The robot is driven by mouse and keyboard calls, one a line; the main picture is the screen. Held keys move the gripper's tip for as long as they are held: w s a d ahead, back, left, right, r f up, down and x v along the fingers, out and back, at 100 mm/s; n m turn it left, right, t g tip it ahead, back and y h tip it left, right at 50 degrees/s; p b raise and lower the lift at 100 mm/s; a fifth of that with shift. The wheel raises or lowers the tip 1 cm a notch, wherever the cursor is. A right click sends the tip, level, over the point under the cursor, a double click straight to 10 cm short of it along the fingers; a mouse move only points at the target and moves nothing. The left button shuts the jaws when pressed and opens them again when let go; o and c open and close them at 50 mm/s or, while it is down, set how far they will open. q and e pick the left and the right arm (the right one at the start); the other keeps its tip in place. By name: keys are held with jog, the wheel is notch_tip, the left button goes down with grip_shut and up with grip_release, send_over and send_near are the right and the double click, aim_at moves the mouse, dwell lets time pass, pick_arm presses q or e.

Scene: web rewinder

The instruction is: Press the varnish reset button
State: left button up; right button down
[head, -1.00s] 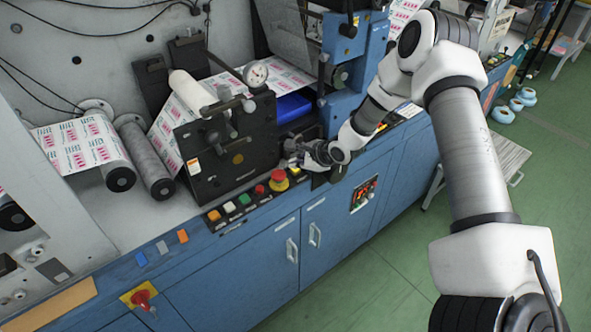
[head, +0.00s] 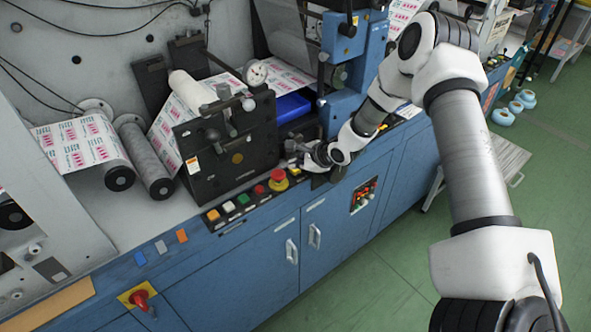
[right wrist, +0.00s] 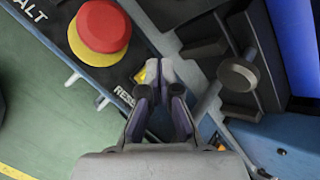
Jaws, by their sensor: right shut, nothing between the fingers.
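The yellow button (right wrist: 141,75) sits on the dark panel strip beside a label reading "RESE", the rest of which is hidden behind my gripper. It also shows in the head view (head: 295,172), small, just right of the red mushroom emergency stop. My right gripper (right wrist: 159,72) is shut and empty. Its fingertips are right beside the yellow button and overlap its edge in the wrist view; I cannot tell whether they touch it. In the head view my right gripper (head: 292,156) is small and reaches in over the panel from the right. My left gripper is not in view.
The red emergency stop (right wrist: 103,27) on its yellow base is close to the fingers. A black knob (right wrist: 238,75) on a dark bracket stands to the right. White, green and red buttons (head: 229,206) line the panel leftward. Green floor lies in front of the blue cabinet (head: 245,262).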

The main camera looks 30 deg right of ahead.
aim_at(297, 171)
jog(key=shift+s+a+f, duration=0.15)
jog(key=shift+s+f, duration=0.25)
jog(key=shift+f, duration=0.1)
jog(key=shift+r, duration=0.2)
jog(key=shift+w+r+p, duration=0.3)
jog(key=shift+p, duration=0.05)
jog(key=shift+r, duration=0.1)
notch_tip(297, 171, up, 5)
jog(key=p, duration=0.3)
jog(key=shift+r+p, duration=0.15)
jog(key=shift+p, duration=0.15)
jog(key=shift+w, duration=0.1)
dwell(0.5)
